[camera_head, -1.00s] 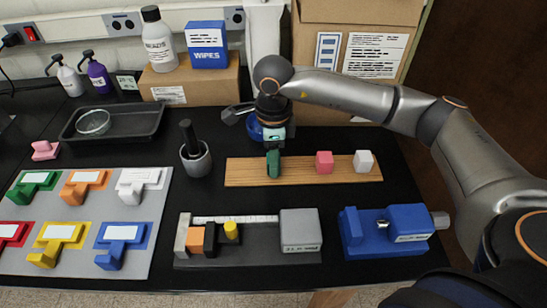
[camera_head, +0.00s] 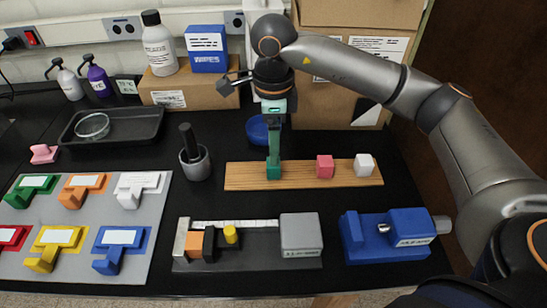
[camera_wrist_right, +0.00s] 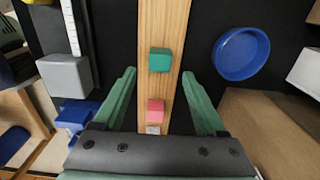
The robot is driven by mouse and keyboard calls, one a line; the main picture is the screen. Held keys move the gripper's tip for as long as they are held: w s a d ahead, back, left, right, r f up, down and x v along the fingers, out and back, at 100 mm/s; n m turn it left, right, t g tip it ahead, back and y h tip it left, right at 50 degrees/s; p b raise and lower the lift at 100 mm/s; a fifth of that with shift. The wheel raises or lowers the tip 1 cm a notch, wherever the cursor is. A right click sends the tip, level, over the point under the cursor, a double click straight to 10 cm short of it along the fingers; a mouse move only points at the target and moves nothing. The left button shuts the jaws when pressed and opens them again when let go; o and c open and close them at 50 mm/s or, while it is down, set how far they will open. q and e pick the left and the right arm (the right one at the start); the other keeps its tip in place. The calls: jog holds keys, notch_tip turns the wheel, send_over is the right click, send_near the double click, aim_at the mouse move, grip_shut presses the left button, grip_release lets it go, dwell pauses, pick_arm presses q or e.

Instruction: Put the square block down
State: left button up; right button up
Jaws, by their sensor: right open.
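A green square block (camera_head: 273,170) rests on the wooden board (camera_head: 240,177) near its left part. In the right wrist view the green block (camera_wrist_right: 160,60) sits upright on the board, beyond and between my fingertips, touching neither. My right gripper (camera_head: 273,150) is above the green block, seen edge-on. In the right wrist view its green fingers (camera_wrist_right: 159,75) stand wide apart with nothing between them. A pink block (camera_head: 325,166) and a white block (camera_head: 364,165) sit to the right on the same board. My left gripper is not in view.
A blue bowl (camera_head: 257,130) stands behind the board. A mortar with pestle (camera_head: 194,163) is at its left. In front are a grey fixture with a block (camera_head: 301,234) and a blue vise (camera_head: 390,238). Cardboard boxes (camera_head: 195,88) stand at the back.

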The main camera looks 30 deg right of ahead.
notch_tip(320, 180, up, 5)
jog(key=shift+r, duration=0.15)
dwell(0.9)
